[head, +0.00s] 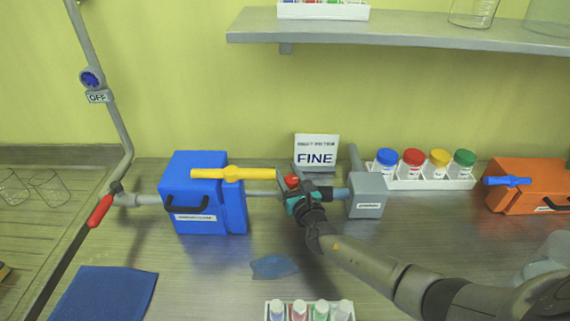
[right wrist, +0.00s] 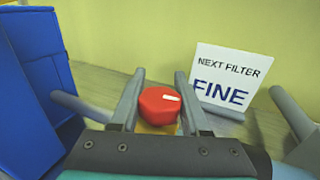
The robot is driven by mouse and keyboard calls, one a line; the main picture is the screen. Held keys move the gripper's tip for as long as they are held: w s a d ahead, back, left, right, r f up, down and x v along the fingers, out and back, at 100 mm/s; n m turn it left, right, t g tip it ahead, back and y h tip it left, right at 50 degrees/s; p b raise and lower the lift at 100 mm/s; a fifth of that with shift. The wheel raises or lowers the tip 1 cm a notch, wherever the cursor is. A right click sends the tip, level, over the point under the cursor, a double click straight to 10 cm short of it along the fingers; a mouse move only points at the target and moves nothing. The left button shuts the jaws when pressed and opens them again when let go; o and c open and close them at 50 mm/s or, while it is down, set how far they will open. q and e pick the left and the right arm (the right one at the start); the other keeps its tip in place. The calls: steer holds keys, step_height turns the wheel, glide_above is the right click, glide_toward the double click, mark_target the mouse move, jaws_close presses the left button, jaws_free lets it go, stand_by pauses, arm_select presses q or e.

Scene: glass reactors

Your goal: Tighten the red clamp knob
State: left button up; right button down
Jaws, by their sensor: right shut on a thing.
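The red clamp knob (right wrist: 158,104) is a faceted red cap with a white mark on its right side, above a yellowish base. It also shows small in the head view (head: 292,181), on the grey pipe between the blue box and the grey box. My right gripper (head: 289,182) reaches it from the front right. In the right wrist view its two grey fingers (right wrist: 160,78) lie either side of the knob, shut on it. The gripper partly hides the clamp and pipe in the head view. My left gripper is not in view.
The blue box (head: 205,193) with a yellow lever (head: 231,174) stands left, the grey box (head: 368,195) right. A "FINE" sign (head: 316,151) stands behind. A rack of colour-capped jars (head: 425,184) stands back right, a bottle rack (head: 308,310) in front. A blue cloth (head: 105,293) lies front left.

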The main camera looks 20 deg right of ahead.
mark_target(294, 186)
steer(key=shift+d+r+m+h, duration=0.1)
steer(key=shift+d+m+h, duration=0.15)
steer(key=shift+m+h, duration=0.65)
steer(key=shift+c, duration=1.9)
jaws_free()
steer(key=shift+s+a+p, duration=0.25)
steer(key=shift+s, duration=1)
steer(key=shift+s+a+p, duration=0.25)
steer(key=shift+s+a, duration=0.05)
steer(key=shift+s, duration=0.9)
steer(key=shift+s+a+p, duration=0.25)
steer(key=shift+s, duration=1)
